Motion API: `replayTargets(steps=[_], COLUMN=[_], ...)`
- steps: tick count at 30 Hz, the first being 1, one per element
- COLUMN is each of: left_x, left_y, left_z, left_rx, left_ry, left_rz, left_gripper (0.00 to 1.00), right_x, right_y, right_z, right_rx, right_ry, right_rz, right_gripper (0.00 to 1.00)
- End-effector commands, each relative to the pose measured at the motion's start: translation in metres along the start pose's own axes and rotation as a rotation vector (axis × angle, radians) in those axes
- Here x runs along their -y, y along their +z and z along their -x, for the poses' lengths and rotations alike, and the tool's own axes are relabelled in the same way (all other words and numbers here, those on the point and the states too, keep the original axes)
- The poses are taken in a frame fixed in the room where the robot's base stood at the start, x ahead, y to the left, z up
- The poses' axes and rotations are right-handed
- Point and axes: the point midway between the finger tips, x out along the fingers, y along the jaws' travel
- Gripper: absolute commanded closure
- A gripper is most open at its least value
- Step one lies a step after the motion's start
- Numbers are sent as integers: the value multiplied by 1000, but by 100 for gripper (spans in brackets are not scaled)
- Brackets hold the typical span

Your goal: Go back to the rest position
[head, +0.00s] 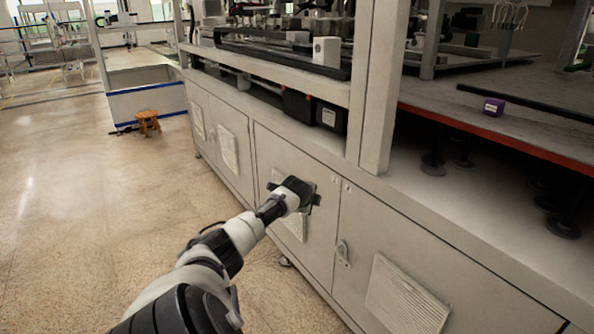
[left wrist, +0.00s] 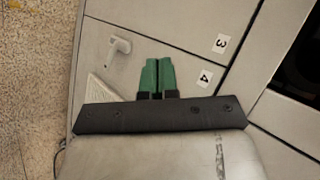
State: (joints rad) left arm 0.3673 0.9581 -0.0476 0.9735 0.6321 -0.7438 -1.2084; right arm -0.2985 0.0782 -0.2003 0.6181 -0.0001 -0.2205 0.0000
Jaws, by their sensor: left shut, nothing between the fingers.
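My left gripper (head: 312,196) reaches in from the bottom of the head view and is in front of the grey cabinet doors of the machine base. In the left wrist view its two green fingers (left wrist: 157,76) are together, with nothing between them. Behind them are cabinet doors (left wrist: 120,75) with a handle (left wrist: 119,46) and labels marked 3 and 4. I cannot tell whether the gripper touches the door. My right gripper does not show in either view.
The grey cabinet (head: 300,150) with a door handle (head: 342,253) and vents runs along the right. A small orange stool (head: 148,122) stands far left. The speckled floor on the left is open.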

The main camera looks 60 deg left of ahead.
Motion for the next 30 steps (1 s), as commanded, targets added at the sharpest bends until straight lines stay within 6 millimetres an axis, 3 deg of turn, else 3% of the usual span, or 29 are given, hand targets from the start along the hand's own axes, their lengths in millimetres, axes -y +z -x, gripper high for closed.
replayTargets(steps=[4,12,24,27,29,30], left_x=[3,5,4,-14,-38,-60], left_y=[12,23,24,24,24,24], left_z=[22,44,48,39,28,19], left_rx=[4,2,0,6,12,19], left_ry=[0,1,3,22,46,67], left_rz=[-7,-2,2,23,53,77], left_gripper=[100,100,100,100,100,100], right_x=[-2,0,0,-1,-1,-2], right_y=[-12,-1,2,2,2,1], right_z=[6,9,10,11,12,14], right_rx=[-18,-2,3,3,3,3], right_ry=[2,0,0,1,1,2], right_rz=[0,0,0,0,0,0], right_gripper=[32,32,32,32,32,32])
